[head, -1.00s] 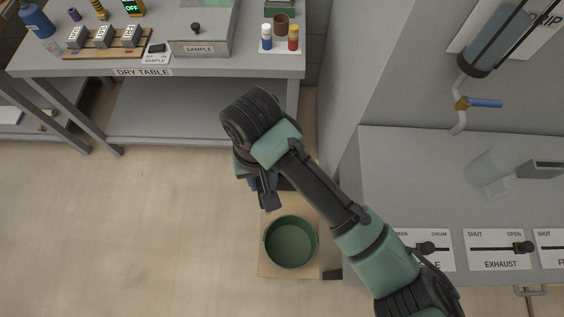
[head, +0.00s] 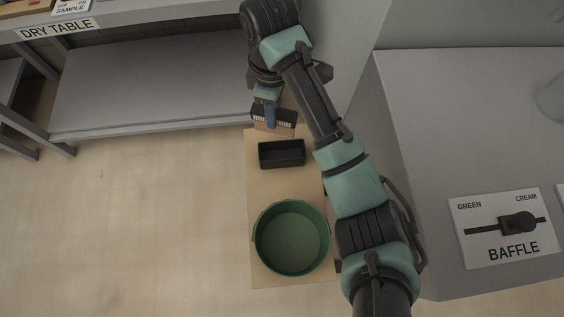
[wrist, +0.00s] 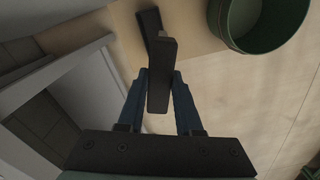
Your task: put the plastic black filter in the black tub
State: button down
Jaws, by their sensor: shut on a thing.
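The black filter (head: 288,118) is in my gripper (head: 271,118). In the head view it shows as a dark piece with a row of fine pale slots. In the wrist view the filter (wrist: 162,75) stands as a dark slab between the two blue fingers, shut on it. The black tub (head: 282,154) is a small rectangular open box, and its inside looks empty. The filter is above the floor, just beyond the tub in the head view. In the wrist view the tub (wrist: 148,22) is partly hidden behind the filter.
A round green tub (head: 291,238) stands nearer on the same tan mat (head: 258,190). The dry table (head: 150,75) is at the back left. A grey counter with a baffle slider (head: 505,226) is on the right. Floor left of the mat is clear.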

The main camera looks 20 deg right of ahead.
jog(key=f+n+b, duration=0.1)
jog(key=f+b, duration=0.2)
jog(key=f, duration=0.3)
jog(key=d+f+n+b, duration=0.1)
jog(key=f+b, duration=0.2)
jog(key=f, duration=0.3)
jog(key=w+d+f+n+b, duration=0.1)
jog(key=f+n+b, duration=0.1)
jog(key=f+b, duration=0.2)
notch_tip(320, 180, down, 3)
jog(key=shift+f, duration=0.1)
jog(key=shift+f, duration=0.1)
jog(key=c, duration=0.6)
grip_release()
